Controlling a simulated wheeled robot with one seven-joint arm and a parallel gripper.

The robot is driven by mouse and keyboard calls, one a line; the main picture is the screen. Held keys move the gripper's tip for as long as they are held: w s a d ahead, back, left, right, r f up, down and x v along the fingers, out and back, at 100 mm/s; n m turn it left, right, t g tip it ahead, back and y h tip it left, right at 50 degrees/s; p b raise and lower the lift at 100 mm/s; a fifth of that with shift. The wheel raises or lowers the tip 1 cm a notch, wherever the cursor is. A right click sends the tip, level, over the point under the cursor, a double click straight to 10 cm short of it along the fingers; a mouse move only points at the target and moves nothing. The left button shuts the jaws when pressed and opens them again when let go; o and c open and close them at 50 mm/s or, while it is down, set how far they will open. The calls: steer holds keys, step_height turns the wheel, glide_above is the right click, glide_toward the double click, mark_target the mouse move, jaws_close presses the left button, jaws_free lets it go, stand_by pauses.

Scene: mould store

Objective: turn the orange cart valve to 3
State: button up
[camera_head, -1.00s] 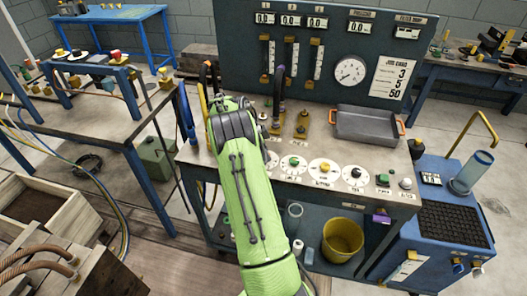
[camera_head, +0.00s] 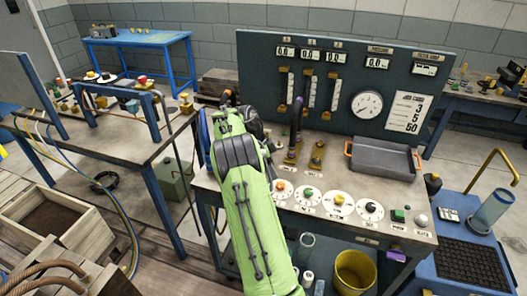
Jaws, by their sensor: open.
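A white round dial with an orange knob (camera_head: 280,187) is at the left end of the dial row along the front of the workbench (camera_head: 300,222). Its printed numbers are too small to read, so I cannot tell its setting. Dials with a green knob (camera_head: 308,193), a yellow knob (camera_head: 338,199) and a black knob (camera_head: 371,207) follow to its right. My green arm reaches up over the left end of the bench, just left of the orange knob. My gripper is hidden behind the arm, so its distance from the knob does not show.
A grey tray (camera_head: 382,158) with orange handles sits on the bench, before an upright gauge panel (camera_head: 345,75). Brass valves (camera_head: 317,153) stand left of it. A yellow bucket (camera_head: 354,272) is below. A blue cart (camera_head: 468,235) stands right, another workbench (camera_head: 92,145) left.

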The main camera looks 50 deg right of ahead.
steer(key=p+v, duration=0.2)
steer(key=v, duration=0.5)
steer(key=shift+r, duration=0.35)
steer(key=shift+w+a, duration=0.1)
